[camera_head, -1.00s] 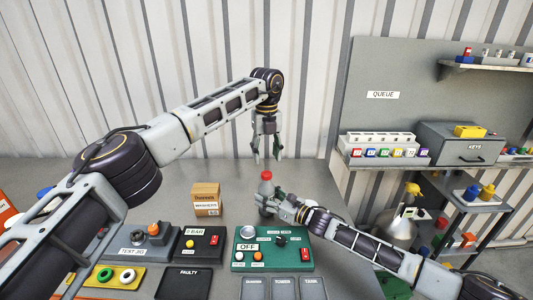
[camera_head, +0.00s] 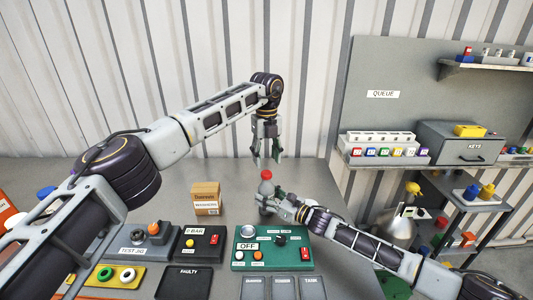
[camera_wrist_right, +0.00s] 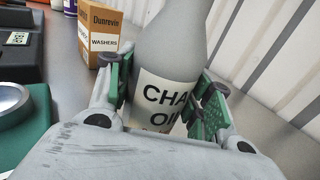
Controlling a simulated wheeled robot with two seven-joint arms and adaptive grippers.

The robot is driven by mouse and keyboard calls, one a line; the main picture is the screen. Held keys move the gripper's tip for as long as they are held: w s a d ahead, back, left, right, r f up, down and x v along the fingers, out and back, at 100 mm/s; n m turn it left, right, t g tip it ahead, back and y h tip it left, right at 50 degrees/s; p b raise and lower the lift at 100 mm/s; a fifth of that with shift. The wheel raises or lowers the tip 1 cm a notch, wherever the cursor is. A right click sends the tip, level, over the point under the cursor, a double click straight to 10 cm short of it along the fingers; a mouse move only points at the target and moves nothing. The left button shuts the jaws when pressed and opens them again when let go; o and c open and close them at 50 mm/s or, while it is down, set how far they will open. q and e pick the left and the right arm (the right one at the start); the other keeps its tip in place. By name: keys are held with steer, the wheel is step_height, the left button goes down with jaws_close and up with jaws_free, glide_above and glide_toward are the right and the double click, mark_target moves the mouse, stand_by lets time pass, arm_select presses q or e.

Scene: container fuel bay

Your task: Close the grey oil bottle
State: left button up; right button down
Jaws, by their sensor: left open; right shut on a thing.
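The grey oil bottle (camera_head: 265,187) stands upright on the bench with a red cap (camera_head: 266,174) at its top. It fills the middle of the right wrist view (camera_wrist_right: 170,62), where its label is partly hidden by my gripper and its top is out of frame. My right gripper (camera_head: 272,204) is shut on the bottle's body, with green finger pads on both sides. My left gripper (camera_head: 266,160) points down just above the red cap. It is open and empty, its fingertips above or beside the cap; contact cannot be told.
A washers box (camera_head: 206,199) stands left of the bottle. A green switch panel (camera_head: 272,247) lies in front, with dark trays below it. Test boxes (camera_head: 202,242) are at front left. A shelf rack (camera_head: 390,157) stands at right. The bench behind the box is clear.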

mark_target(266, 172)
arm_select(q)
steer(key=shift+f, duration=3.3)
steer(key=c, duration=1.1)
